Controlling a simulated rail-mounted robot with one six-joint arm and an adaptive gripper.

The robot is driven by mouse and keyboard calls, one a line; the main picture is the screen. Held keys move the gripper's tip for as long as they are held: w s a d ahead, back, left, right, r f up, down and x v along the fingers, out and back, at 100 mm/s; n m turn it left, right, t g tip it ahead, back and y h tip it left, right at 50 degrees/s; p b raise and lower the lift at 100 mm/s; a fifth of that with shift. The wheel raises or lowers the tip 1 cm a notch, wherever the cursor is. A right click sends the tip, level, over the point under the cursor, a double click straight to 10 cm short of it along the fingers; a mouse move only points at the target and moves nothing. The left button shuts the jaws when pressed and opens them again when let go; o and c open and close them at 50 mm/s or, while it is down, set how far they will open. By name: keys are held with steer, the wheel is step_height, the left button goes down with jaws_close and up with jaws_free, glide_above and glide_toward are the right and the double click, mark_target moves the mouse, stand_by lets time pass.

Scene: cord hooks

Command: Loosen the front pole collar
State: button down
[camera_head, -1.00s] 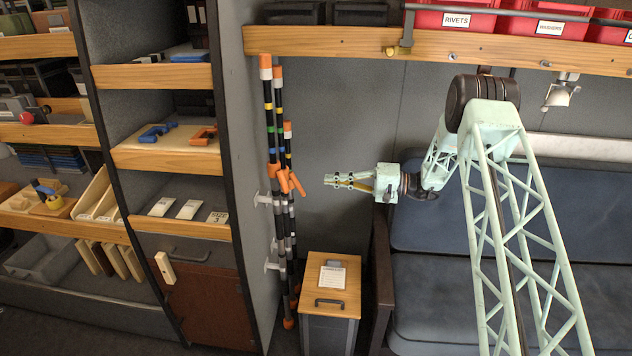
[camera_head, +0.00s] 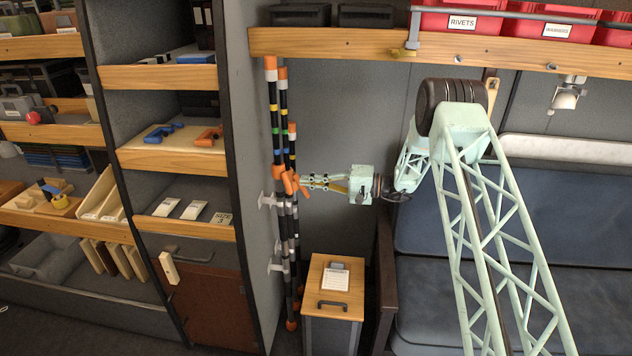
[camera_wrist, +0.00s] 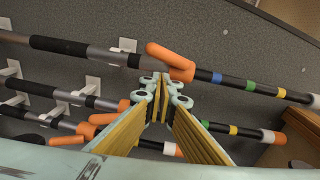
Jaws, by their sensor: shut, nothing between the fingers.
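The front pole is the uppermost of several banded poles in the wrist view, where its orange collar (camera_wrist: 182,72) has a stubby orange lever lying slantwise across it. In the head view the orange collar (camera_head: 277,172) sits midway up the pole, left of my gripper. My gripper (camera_head: 303,181) points left, level with the collars, its tips close to the orange levers. In the wrist view the fingertips (camera_wrist: 163,88) are together, empty, just below the front collar. Whether they touch it I cannot tell.
Other poles carry orange collars (camera_wrist: 103,119) below the fingers in the wrist view. White hooks (camera_head: 268,200) hold the poles beside the grey cabinet side. A wood-topped box (camera_head: 318,300) stands below my gripper. A wooden shelf (camera_head: 340,44) runs above; a blue seat (camera_head: 420,290) is right.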

steer(key=shift+s+a+f, duration=0.1)
steer(key=shift+s+a, duration=0.35)
steer(key=shift+a, duration=0.2)
steer(key=shift+s+a, duration=0.4)
steer(key=shift+a, duration=0.2)
steer(key=shift+s+d, duration=0.1)
